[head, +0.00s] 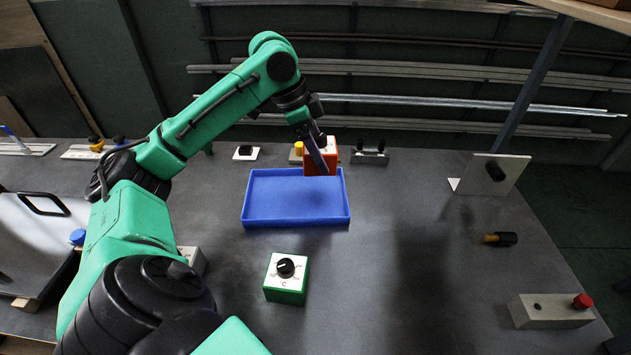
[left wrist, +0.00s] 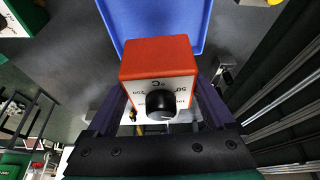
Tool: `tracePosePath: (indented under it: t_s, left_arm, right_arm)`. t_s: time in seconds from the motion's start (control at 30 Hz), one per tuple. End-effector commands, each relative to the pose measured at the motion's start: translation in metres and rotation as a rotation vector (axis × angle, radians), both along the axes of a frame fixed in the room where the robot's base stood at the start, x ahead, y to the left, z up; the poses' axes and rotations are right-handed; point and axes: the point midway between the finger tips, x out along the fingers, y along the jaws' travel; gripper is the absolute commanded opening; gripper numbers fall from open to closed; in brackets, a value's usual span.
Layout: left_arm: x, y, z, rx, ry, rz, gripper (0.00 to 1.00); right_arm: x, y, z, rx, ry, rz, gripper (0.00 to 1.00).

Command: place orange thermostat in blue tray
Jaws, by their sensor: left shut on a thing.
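The orange thermostat (head: 318,163) is a box with a white dial face. My left gripper (head: 320,152) is shut on it and holds it at the far right edge of the blue tray (head: 295,204). In the left wrist view the thermostat (left wrist: 158,60) sits between the fingers, its black knob facing the camera. The blue tray (left wrist: 185,18) shows beyond it there. The tray is empty where it can be seen. I cannot tell the thermostat's exact height above the tray. My right gripper is in neither view.
A green thermostat (head: 286,279) with a black knob stands in front of the tray. A grey box with a red button (head: 551,311) and an orange-and-black part (head: 500,239) lie at right. An upright plate (head: 490,175) stands behind them. The table between is clear.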

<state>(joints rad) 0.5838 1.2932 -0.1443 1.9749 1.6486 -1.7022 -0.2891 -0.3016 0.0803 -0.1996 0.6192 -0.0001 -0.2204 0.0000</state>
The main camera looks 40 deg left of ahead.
Motion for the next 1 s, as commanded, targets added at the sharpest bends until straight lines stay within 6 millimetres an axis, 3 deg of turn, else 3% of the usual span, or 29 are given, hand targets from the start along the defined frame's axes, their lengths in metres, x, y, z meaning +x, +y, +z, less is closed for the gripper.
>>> tracePosePath:
  t_s: [0.03, 0.1, 0.4, 0.63, 0.67, 0.7, 1.0]
  left_arm:
    - [-0.001, 0.001, -0.025, 0.003, 0.007, 0.001, 0.20]
    - [-0.001, 0.001, -0.045, 0.003, 0.006, 0.001, 0.20]
    - [0.000, 0.000, -0.095, 0.001, 0.003, 0.001, 0.20]
    - [0.000, 0.000, -0.099, 0.000, -0.002, -0.001, 0.20]
    - [0.000, 0.000, -0.099, 0.000, 0.000, 0.000, 0.95]
    - [0.000, 0.000, -0.099, 0.000, 0.000, 0.000, 1.00]
    - [-0.001, 0.003, -0.093, 0.001, -0.002, 0.002, 1.00]
  right_arm:
    - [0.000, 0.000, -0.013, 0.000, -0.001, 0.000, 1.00]
    - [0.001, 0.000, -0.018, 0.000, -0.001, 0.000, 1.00]
    - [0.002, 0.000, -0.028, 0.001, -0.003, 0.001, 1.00]
    - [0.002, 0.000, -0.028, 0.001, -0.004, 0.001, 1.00]
    - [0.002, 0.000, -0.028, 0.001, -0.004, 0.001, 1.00]
    - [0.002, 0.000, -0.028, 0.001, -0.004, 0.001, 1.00]
    - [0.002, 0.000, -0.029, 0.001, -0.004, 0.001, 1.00]
